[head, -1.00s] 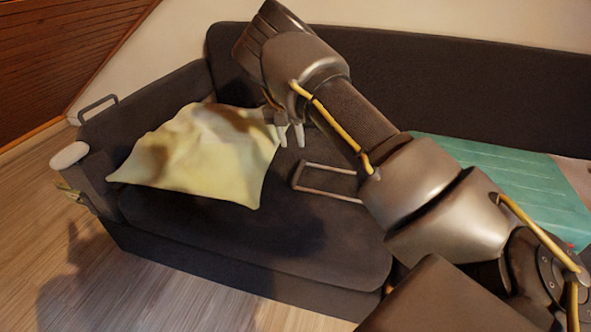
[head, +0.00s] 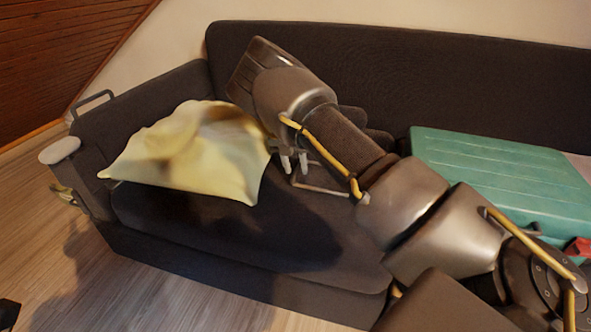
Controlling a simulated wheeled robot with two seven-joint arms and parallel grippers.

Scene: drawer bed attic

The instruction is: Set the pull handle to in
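The grey U-shaped pull handle (head: 322,189) lies low over the sofa seat. Its rods run right behind my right arm, towards the teal suitcase (head: 475,165); where they join is hidden. My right gripper (head: 294,164) comes from the right with its two pale fingertips pointing down and a gap between them. It is open and looks empty. The fingertips are at the left end of the handle, close to its cross bar; I cannot tell if they touch it. My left gripper cannot be made out.
A pale yellow cloth or pillow (head: 185,160) lies on the left of the dark sofa (head: 230,235), beside my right gripper. A red item (head: 580,248) lies at the right. The wooden floor (head: 60,260) at lower left is mostly clear.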

